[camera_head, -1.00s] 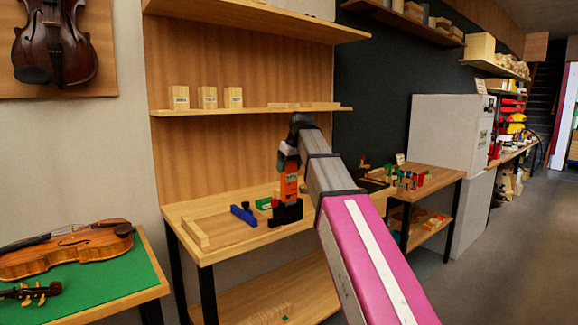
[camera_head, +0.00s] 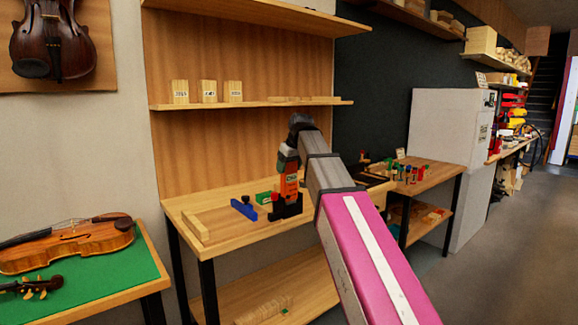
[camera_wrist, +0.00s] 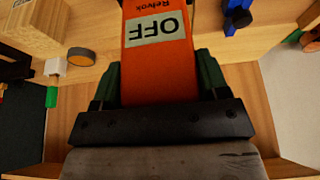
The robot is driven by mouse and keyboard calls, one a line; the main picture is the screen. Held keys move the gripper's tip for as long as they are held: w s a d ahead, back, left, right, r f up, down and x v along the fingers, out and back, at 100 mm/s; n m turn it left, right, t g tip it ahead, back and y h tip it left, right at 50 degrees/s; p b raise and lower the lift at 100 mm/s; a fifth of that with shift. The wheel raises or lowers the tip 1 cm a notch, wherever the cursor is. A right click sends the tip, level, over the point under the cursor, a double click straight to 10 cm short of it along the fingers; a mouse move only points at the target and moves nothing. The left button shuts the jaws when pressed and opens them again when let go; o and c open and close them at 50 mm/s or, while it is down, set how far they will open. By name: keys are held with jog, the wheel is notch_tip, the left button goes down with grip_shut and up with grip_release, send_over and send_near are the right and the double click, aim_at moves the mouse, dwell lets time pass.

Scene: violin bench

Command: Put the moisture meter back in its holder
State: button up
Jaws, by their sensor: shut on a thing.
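The moisture meter (camera_head: 288,186) is orange with a dark lower end and stands upright over the bench. Its OFF display (camera_wrist: 154,29) shows in the wrist view. My gripper (camera_head: 287,160) is shut on its upper part. In the wrist view, dark green fingers (camera_wrist: 158,80) flank the orange body. A black holder (camera_head: 286,210) sits on the bench directly below the meter, and the meter's lower end overlaps it in the head view. Whether the meter is seated in it or just above cannot be told. The holder's inside is hidden.
A wooden tray (camera_head: 195,224) is at the bench's left end. Another bench (camera_head: 432,180) with small coloured tools stands right. A shelf (camera_head: 260,105) runs above.

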jog(key=shift+f, duration=0.85)
jog(key=o, duration=1.4)
